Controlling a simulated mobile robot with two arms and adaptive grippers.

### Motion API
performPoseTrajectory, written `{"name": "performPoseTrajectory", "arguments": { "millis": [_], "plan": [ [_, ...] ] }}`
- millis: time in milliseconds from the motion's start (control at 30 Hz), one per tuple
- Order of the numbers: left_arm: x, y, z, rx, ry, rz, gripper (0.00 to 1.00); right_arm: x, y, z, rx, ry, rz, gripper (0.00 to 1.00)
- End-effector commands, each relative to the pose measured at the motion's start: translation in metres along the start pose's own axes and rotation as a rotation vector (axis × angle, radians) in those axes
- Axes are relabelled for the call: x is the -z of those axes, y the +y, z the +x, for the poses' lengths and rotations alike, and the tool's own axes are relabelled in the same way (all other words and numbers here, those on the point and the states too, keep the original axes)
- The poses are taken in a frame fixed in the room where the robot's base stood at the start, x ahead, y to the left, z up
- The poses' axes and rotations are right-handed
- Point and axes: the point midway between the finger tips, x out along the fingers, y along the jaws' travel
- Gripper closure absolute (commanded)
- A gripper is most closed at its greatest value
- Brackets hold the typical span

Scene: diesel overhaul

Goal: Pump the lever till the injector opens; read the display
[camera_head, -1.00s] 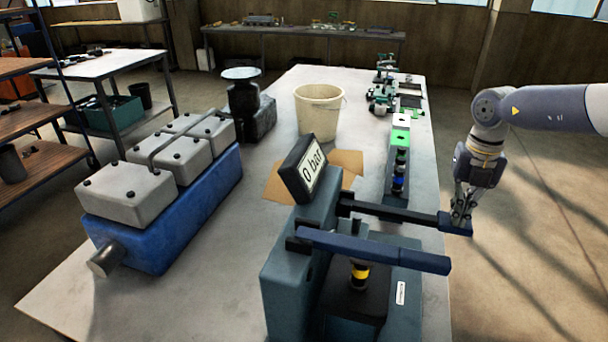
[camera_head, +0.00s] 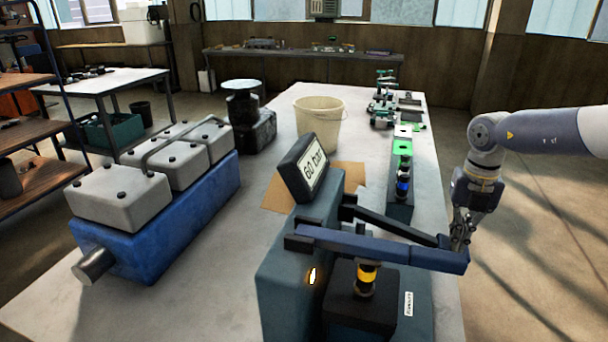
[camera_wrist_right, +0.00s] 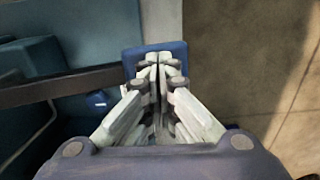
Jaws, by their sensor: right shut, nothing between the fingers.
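The teal injector tester (camera_head: 283,262) stands at the near end of the table. Its display (camera_head: 311,167) is tilted and appears to read 60 bar. A black lever (camera_head: 392,221) with a blue end reaches right from the tester; the blue end shows in the right wrist view (camera_wrist_right: 133,58). A blue bar (camera_head: 385,247) crosses in front of it. The injector (camera_head: 366,281), with a yellow band, stands upright below the bar. My right gripper (camera_head: 461,241) is shut and empty, fingertips at the lever's blue end; contact is unclear. My left gripper is out of view.
A blue engine block (camera_head: 175,225) with grey covers lies at left. A cream bucket (camera_head: 320,118) and a cardboard sheet (camera_head: 347,177) are behind the tester. A rack with small parts (camera_head: 402,205) stands at right. An orange glow (camera_head: 312,275) shows on the tester's front.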

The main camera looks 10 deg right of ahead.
Motion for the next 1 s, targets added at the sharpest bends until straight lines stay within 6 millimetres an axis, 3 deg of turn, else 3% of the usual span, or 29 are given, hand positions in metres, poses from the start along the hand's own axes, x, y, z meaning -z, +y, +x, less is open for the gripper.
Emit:
{"name": "performPoseTrajectory", "arguments": {
  "millis": [167, 733, 1000],
  "plan": [
    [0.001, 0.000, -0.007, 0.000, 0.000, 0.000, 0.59, 0.000, -0.002, -0.011, 0.002, 0.001, 0.001, 1.00],
    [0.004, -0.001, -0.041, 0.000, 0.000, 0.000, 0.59, 0.000, -0.008, -0.079, 0.002, 0.001, 0.001, 1.00],
    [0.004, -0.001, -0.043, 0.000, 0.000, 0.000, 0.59, 0.000, -0.009, -0.086, 0.002, 0.002, 0.000, 1.00]
  ]
}}
